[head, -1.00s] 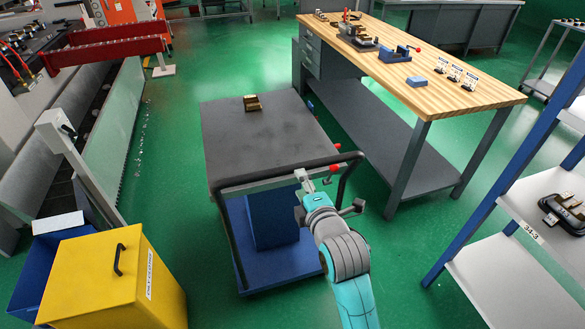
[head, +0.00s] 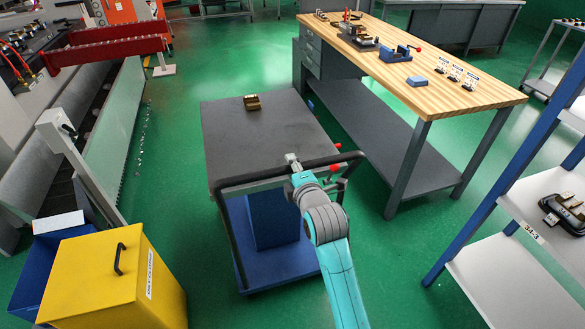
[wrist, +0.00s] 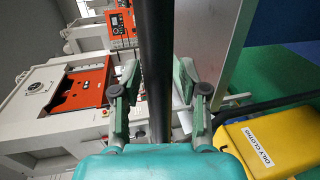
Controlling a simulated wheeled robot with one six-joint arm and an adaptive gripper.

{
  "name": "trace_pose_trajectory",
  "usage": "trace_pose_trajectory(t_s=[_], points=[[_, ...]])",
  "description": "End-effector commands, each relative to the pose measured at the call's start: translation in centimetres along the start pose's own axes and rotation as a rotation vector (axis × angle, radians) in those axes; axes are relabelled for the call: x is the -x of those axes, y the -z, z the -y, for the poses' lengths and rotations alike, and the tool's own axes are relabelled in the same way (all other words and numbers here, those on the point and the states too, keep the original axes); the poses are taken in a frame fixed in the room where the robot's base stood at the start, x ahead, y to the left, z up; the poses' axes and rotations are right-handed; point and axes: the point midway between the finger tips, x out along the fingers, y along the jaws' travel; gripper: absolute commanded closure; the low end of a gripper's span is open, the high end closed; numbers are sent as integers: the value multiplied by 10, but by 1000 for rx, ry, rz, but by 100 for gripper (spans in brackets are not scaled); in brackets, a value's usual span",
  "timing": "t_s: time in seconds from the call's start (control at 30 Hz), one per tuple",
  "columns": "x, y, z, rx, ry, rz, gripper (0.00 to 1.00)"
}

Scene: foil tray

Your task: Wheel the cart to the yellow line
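The cart (head: 262,136) stands ahead of me, with a dark grey top, a blue lower shelf and a black push handle (head: 335,159) on its near side. My gripper (head: 292,160) is at the middle of the handle. In the wrist view the black handle bar (wrist: 155,60) runs between the two fingers of my gripper (wrist: 160,85), with a gap on each side, so it is open around the bar. A small brass-coloured block (head: 252,103) lies on the cart top. The yellow line is not visible in either view.
A wooden-topped workbench (head: 470,98) stands close to the cart's right. A yellow bin (head: 105,280) labelled for oily cloths stands at front left, a blue-framed shelf (head: 500,165) at right. Machines line the left. Green floor (head: 165,190) is clear left of the cart.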

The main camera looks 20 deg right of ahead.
Motion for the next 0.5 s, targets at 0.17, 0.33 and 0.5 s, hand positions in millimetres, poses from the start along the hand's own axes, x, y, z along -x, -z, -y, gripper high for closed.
trace_pose_trajectory(t_s=[0.17,0.33,0.5], points=[[0,0,0,0,0,0,100],[0,0,0,0,0,0,100],[-6,0,-2,0,0,0,100]])
